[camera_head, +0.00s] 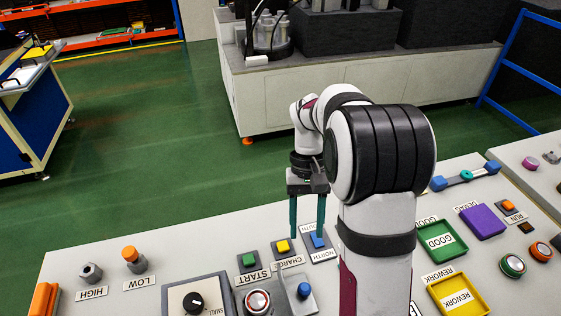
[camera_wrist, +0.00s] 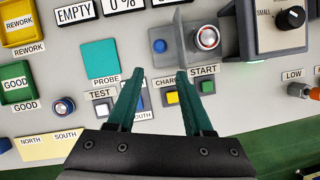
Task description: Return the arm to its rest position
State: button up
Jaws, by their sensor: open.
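My arm rises from the right of centre over the light grey panel (camera_head: 130,235) in the head view. My gripper (camera_head: 307,236) points down with its two teal fingers apart and nothing between them. It is above the panel near the yellow CHARGE button (camera_head: 283,247) and the blue NORTH/SOUTH switch (camera_head: 318,242). In the wrist view my gripper (camera_wrist: 158,72) is also open and empty. The yellow button (camera_wrist: 172,97) shows between the fingers, and the green START button (camera_wrist: 207,86) lies beside the right finger. Whether the fingertips touch anything cannot be told.
A blue knob (camera_head: 304,290) and a round silver-red button (camera_head: 257,301) stand close by. A black dial box (camera_head: 194,301), an orange-topped LOW post (camera_head: 131,254), a green GOOD tray (camera_head: 442,240) and a yellow REWORK tray (camera_head: 459,296) are around. Space above the panel's left is clear.

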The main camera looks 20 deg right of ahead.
jog(key=s+a+r+m+t, duration=0.1)
jog(key=s+a, duration=0.4)
jog(key=s, duration=0.5)
jog(key=s+a+r+m+t, duration=0.1)
jog(key=s+a+r+t, duration=0.2)
jog(key=s, duration=0.6)
jog(key=shift+s+a+r+m+y, duration=0.35)
jog(key=shift+a+r, duration=0.1)
jog(key=shift+a, duration=0.45)
jog(key=o, duration=0.4)
jog(key=shift+o, duration=1.2)
jog(key=shift+w+r, duration=0.2)
jog(key=shift+o, duration=0.7)
jog(key=w+d+r+m+h, duration=0.1)
jog(key=w+r+m+h, duration=0.1)
jog(key=w+r+m, duration=0.8)
jog(key=shift+w+d+r+m, duration=0.2)
jog(key=shift+w+d+m, duration=0.15)
jog(key=shift+w+m, duration=0.8)
notch_tip(320, 180, down, 10)
jog(key=shift+w+r, duration=0.15)
jog(key=shift+r, duration=0.1)
